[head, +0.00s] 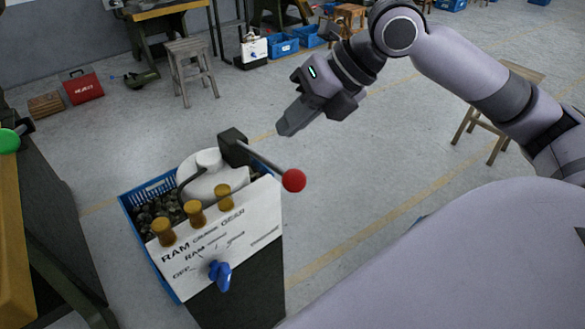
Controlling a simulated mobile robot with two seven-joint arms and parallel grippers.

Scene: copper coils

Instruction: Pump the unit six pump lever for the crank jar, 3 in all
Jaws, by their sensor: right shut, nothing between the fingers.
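The pump unit (218,245) stands at the lower left, with a white front panel lettered RAM, CRANK and GEAR. Its pump lever (262,161) runs from a black block to a red ball knob (293,180) at the right end. A blue selector knob (220,275) sits low on the panel. Three brass-coloured caps (194,212) stand along the panel's top edge. A white jar-like body (208,180) is behind them. My right gripper (283,131) is shut and empty, above and slightly left of the red knob, apart from the lever. My left gripper is not in view.
A blue crate (128,205) with dark lumps surrounds the unit's back. A bench (12,215) with a green knob (9,141) is at the left edge. A stool (191,66), red case (82,88) and blue bins (282,45) stand farther back.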

